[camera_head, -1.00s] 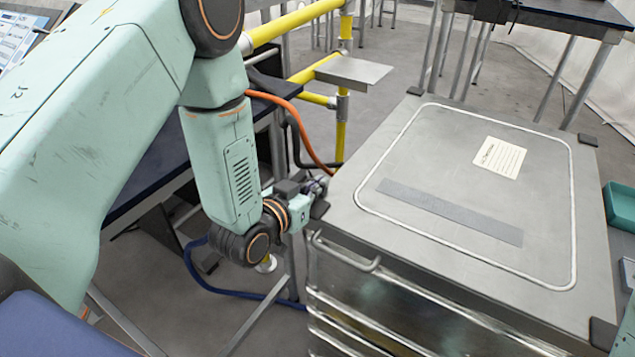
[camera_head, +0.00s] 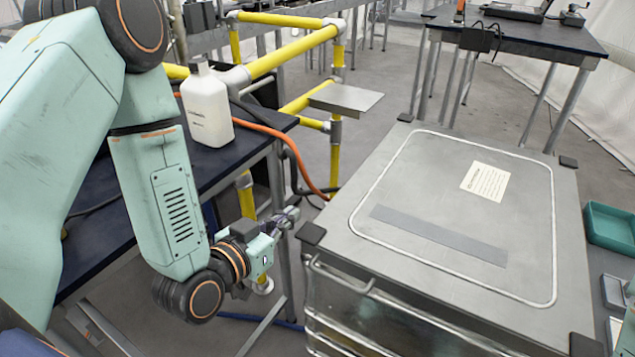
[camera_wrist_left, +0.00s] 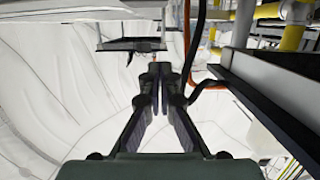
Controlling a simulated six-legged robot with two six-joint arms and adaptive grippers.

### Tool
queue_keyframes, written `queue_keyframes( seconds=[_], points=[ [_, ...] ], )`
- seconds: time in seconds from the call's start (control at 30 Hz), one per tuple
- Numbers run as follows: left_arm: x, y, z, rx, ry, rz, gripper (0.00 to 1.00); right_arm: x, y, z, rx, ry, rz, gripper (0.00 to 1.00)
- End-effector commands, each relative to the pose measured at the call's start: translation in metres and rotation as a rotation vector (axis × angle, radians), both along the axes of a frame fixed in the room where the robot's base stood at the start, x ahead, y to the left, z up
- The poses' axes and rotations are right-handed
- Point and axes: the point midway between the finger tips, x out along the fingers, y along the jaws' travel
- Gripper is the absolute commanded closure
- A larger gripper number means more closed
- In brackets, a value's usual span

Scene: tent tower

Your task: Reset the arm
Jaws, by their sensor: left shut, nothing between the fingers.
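My left arm comes in from the left in the head view and bends down at the elbow. Its gripper (camera_head: 287,217) is in the gap between the dark table and the metal case, near the case's left corner pad. In the left wrist view the two dark fingers of the left gripper (camera_wrist_left: 158,78) lie together, shut with nothing between them. My right gripper is not in view.
A metal case (camera_head: 400,200) with a flat lid stands right of the gripper. A dark table (camera_head: 100,215) with a white bottle (camera_head: 207,108) stands behind my arm. Yellow rails (camera_head: 290,55) and a small metal plate (camera_head: 345,99) are beyond. A green bin (camera_head: 610,228) is far right.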

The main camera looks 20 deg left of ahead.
Motion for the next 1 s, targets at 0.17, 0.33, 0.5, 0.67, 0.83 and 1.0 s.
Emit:
queue_keyframes(
  seconds=[0.17, 0.33, 0.5, 0.67, 0.83, 1.0],
  points=[
    [-0.002, -0.001, -0.005, -0.012, 0.024, -0.002, 1.0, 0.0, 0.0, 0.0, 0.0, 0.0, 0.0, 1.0],
    [-0.021, 0.002, -0.051, -0.033, 0.261, 0.029, 1.0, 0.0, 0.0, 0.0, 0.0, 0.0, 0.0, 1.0],
    [-0.09, 0.004, -0.131, -0.023, 0.683, 0.093, 1.0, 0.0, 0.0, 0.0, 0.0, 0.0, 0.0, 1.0],
    [-0.178, 0.008, -0.184, 0.014, 1.048, 0.164, 1.0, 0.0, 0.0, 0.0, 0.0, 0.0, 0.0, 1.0],
    [-0.255, 0.011, -0.208, 0.079, 1.295, 0.202, 1.0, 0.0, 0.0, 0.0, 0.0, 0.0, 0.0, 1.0],
    [-0.283, 0.009, -0.218, 0.122, 1.356, 0.178, 1.0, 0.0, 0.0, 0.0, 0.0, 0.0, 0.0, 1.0]
  ],
)
